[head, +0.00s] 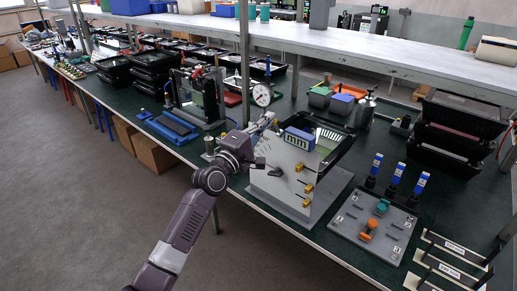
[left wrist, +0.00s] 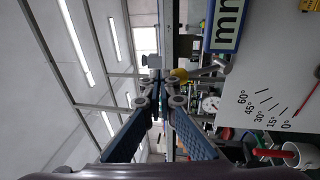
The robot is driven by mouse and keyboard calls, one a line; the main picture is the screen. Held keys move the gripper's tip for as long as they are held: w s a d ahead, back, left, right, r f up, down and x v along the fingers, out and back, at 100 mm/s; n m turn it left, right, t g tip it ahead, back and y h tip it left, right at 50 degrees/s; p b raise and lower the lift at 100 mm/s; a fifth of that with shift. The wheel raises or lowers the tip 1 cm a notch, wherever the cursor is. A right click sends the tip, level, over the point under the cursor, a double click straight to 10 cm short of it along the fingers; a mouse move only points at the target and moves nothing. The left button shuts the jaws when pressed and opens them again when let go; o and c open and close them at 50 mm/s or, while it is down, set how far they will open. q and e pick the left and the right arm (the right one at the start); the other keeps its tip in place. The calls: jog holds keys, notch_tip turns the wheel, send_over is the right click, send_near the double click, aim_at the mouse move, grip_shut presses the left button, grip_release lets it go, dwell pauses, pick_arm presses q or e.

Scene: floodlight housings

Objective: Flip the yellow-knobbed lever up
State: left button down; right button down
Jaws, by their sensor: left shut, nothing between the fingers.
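A light grey panel (head: 272,183) with a blue "mm" display (head: 299,139) on top stands on the bench. In the left wrist view, a metal lever (left wrist: 212,70) with a yellow knob (left wrist: 181,75) sticks out near the blue display (left wrist: 225,25). My left gripper (head: 268,122) is at the panel's upper left corner. In the wrist view its fingertips (left wrist: 160,85) are shut and empty, close beside the knob; I cannot tell whether they touch it. In the head view the gripper seems to hide the knob. My right gripper is out of view.
The panel carries several yellow blocks (head: 309,188) and a dark knob (head: 275,172). A round dial gauge (head: 262,95) stands just behind. A grey board (head: 347,229) with teal and orange handles lies to the right. The aisle floor (head: 70,210) is clear.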

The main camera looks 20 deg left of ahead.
pick_arm(q)
jog(key=w, duration=0.1)
jog(key=w+r, duration=0.1)
jog(key=shift+w+d+r, duration=0.2)
jog(key=shift+w+d, duration=0.15)
jog(key=shift+w, duration=0.05)
jog(key=shift+s+r, duration=0.1)
jog(key=shift+s, duration=0.05)
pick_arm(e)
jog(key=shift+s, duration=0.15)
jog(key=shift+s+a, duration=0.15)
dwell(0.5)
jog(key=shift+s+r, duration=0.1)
